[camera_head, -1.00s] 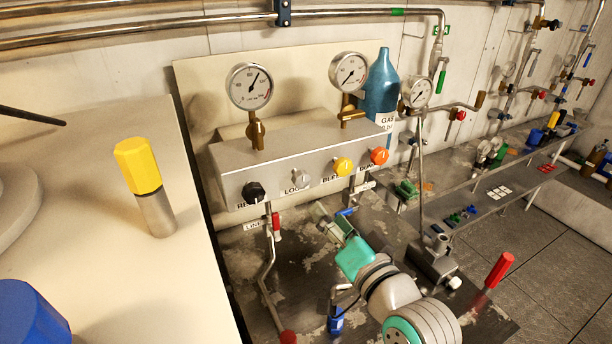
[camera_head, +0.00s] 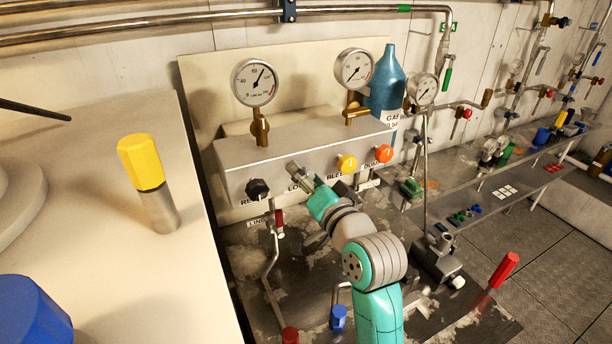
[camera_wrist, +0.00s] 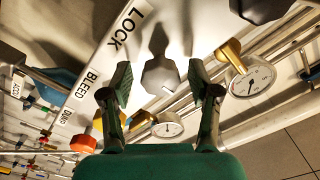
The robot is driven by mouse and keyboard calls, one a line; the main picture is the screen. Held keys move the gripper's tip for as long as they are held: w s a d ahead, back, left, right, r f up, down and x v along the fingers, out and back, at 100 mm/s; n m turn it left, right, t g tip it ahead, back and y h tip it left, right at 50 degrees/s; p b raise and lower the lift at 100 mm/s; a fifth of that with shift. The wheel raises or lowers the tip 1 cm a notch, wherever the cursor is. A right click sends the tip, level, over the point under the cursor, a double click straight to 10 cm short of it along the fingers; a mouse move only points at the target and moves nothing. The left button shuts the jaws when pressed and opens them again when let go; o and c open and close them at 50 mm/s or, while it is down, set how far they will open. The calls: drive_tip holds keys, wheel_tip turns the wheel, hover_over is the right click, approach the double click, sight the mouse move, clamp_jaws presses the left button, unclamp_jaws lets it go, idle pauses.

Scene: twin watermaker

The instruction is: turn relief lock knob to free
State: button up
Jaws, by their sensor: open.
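The lock knob (camera_wrist: 160,74) is a small grey knob beside the LOCK label (camera_wrist: 128,27) in the wrist view. My gripper (camera_wrist: 159,84) is open, with one green finger on each side of the knob. I see gaps between the fingers and the knob, so it is not clasped. The knob's exact angle is hard to tell.
A black knob (camera_head: 257,189) sits left of my gripper, and yellow (camera_head: 347,163) and orange (camera_head: 384,153) knobs sit right. Gauges (camera_head: 255,82) rise above the box. A red-handled lever (camera_head: 503,269) and pipework stand below. A table with a yellow-capped post (camera_head: 142,162) is at left.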

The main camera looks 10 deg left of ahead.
drive_tip(key=shift+w+a, duration=0.15)
drive_tip(key=shift+w, duration=0.05)
drive_tip(key=c, duration=1.2)
drive_tip(key=shift+o, duration=0.2)
